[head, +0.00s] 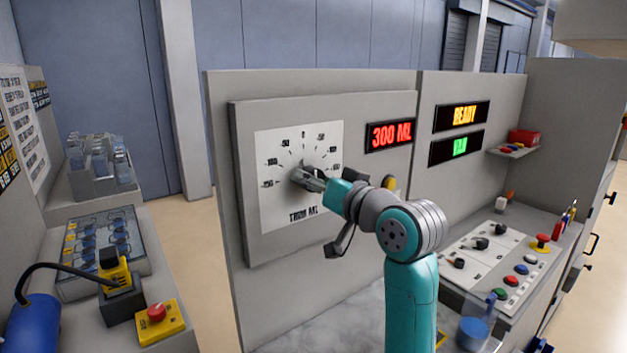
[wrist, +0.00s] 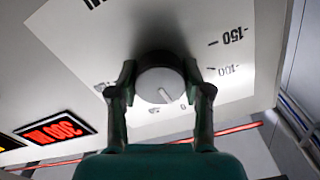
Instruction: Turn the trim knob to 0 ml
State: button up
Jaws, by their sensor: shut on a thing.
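The trim knob (wrist: 160,84) is a round grey knob with a pale pointer line on its face. It sits on the white dial plate (head: 267,212) marked "TRIM ML", on the grey panel. In the wrist view the line points down and slightly right; -100 and -150 show on the right. The exact value it points at cannot be read. My gripper (wrist: 160,88) is shut on the knob, one finger on each side. In the head view my gripper (head: 310,178) hides most of the knob and part of the dial.
A red display (head: 391,135) right of the dial reads 300 ML. Further right are a yellow READY display (head: 461,115) and a green one (head: 456,148). A sloped control console (head: 490,262) with buttons stands at right. A bench with a yellow-red stop button (head: 158,315) stands at left.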

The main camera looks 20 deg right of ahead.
jog(key=shift+m, duration=0.5)
jog(key=o, duration=1.2)
jog(key=shift+c, duration=0.2)
jog(key=v, duration=1.2)
